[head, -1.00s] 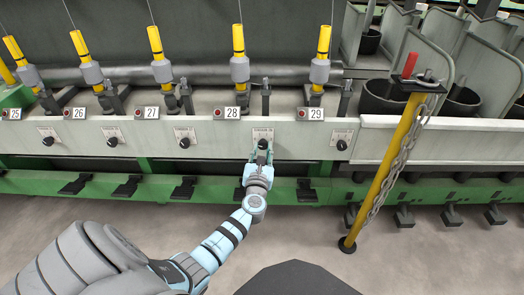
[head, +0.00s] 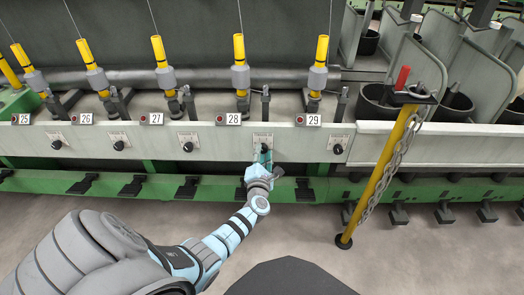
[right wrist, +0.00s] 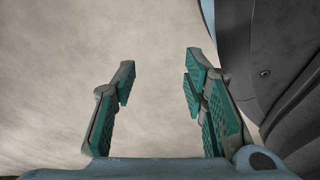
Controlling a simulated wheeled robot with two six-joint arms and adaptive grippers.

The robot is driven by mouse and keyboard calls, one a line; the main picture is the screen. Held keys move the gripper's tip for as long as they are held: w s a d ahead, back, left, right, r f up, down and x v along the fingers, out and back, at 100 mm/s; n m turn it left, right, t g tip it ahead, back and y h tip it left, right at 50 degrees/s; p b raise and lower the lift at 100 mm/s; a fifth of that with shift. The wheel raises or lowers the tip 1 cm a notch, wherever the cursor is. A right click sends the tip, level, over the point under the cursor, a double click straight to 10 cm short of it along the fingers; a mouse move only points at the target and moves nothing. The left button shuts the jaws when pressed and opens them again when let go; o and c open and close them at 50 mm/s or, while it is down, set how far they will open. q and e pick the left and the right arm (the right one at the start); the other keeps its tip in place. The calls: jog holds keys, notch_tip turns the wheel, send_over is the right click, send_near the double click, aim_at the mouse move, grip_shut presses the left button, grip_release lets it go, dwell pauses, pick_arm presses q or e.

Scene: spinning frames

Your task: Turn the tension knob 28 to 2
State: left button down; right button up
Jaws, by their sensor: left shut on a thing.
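The tension knob 28 (head: 264,149) sits on a pale scale plate on the long white rail, just right of the number label 28 (head: 233,119). My left gripper (head: 265,158) is shut on this knob from the front, and its fingers cover part of it. The knob's pointer and the scale figures are too small to read.
Similar knobs sit on either side, at 27 (head: 187,146) and 29 (head: 337,149). Yellow bobbins stand above the rail. A yellow post (head: 378,180) with a chain stands on the floor at right. The floor in front is clear.

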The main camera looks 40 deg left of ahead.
pick_arm(q)
jog(key=m+p, duration=0.2)
jog(key=m, duration=0.4)
jog(key=shift+m+g+p, duration=0.3)
jog(key=shift+g+p, duration=0.1)
jog(key=shift+m, duration=0.4)
jog(key=shift+m+y, duration=0.3)
jog(key=shift+m, duration=0.7)
jog(key=shift+p, duration=0.3)
pick_arm(e)
jog(key=shift+n+g, duration=0.3)
jog(key=shift+g, duration=0.2)
jog(key=s, duration=0.1)
jog(key=s+d+r, duration=0.1)
jog(key=s, duration=0.1)
jog(key=s+r, duration=0.1)
jog(key=s, duration=0.1)
jog(key=shift+s+d+r, duration=0.1)
jog(key=shift+d, duration=0.25)
jog(key=shift+a, duration=0.3)
pick_arm(q)
jog(key=c, duration=1.3)
grip_release()
pick_arm(e)
jog(key=shift+d, duration=0.25)
